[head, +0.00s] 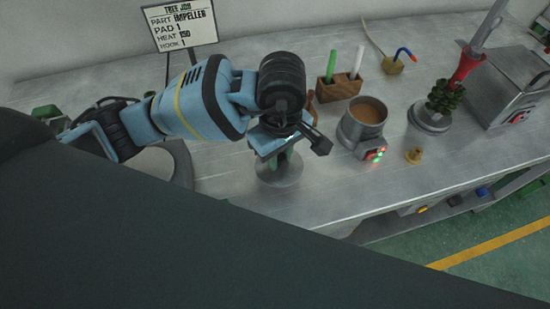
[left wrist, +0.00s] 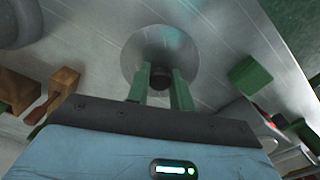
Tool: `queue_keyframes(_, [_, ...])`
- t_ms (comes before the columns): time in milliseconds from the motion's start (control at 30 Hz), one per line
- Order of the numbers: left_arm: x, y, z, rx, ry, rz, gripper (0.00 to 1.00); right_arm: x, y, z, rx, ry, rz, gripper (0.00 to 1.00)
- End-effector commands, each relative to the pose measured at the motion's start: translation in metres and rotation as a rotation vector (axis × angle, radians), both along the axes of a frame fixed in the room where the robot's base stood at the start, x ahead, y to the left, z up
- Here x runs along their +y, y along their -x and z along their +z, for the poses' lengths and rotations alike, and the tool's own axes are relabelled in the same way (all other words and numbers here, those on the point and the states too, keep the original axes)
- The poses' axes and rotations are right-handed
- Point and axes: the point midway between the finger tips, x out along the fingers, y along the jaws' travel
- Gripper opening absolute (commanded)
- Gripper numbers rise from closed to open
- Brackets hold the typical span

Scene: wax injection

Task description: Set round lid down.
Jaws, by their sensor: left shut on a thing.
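The round lid (head: 284,178) is a shiny metal disc with a dark knob. In the left wrist view, the lid (left wrist: 150,45) lies just beyond my green fingers, and its knob (left wrist: 160,80) is between them. My left gripper (head: 279,160), also in the left wrist view (left wrist: 160,90), points down and is shut on the knob. The lid is low over the bench, left of the pot; I cannot tell whether it touches the bench. My wrist partly hides the lid in the head view. My right gripper is not seen.
The metal bench (head: 320,190) is clear just in front of the lid. An open pot (head: 350,128) of brown wax stands to the right, with a small brass piece (head: 414,156) beyond. A wooden pen block (head: 337,90) and a sign (head: 183,25) are behind.

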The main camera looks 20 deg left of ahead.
Motion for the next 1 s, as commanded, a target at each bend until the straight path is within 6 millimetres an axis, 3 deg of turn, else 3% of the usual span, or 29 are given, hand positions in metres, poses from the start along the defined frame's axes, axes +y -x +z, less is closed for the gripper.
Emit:
queue_keyframes(267, [0.011,-0.007,-0.001,0.000,-0.001,0.004,0.00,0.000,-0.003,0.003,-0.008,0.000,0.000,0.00])
queue_keyframes(533, [0.011,-0.007,-0.035,-0.001,0.001,0.001,0.00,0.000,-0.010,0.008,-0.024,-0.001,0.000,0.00])
queue_keyframes(933, [0.011,-0.007,-0.041,0.000,-0.001,0.000,0.00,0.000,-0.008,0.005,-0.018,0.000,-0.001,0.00])
queue_keyframes(967, [0.011,-0.007,-0.041,-0.001,-0.001,0.000,0.25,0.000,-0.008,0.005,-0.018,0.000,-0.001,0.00])
queue_keyframes(1000, [0.011,-0.007,-0.040,-0.001,-0.001,0.000,0.30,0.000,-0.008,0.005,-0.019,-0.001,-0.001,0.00])
